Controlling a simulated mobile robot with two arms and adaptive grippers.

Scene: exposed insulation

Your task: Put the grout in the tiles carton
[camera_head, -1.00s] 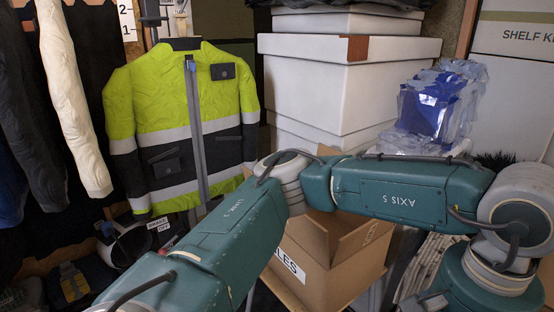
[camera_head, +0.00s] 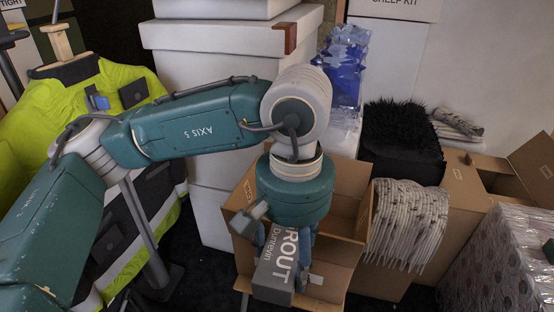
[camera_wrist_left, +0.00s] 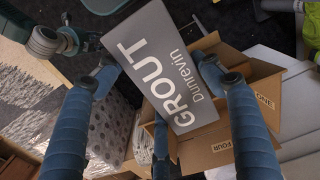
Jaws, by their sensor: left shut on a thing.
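The grout (camera_head: 272,275) is a dark grey box with white GROUT lettering; it also fills the middle of the left wrist view (camera_wrist_left: 165,70). My left gripper (camera_head: 286,240) is shut on it, with a blue finger on each side. The tiles carton (camera_head: 342,205) is an open brown cardboard box behind and around the gripper in the head view. The grout overlaps the carton's near side there; how far above the carton it is held is unclear. The left wrist view shows the carton's flaps (camera_wrist_left: 195,155) beyond the grout.
White boxes (camera_head: 215,75) are stacked behind my left arm. A bundle of pale sheets (camera_head: 408,222) hangs beside the carton on the right, near a black furry block (camera_head: 400,140). Another open carton (camera_head: 500,175) and a wrapped stack (camera_head: 500,265) stand farther right. The hi-vis jacket (camera_head: 35,120) is at left.

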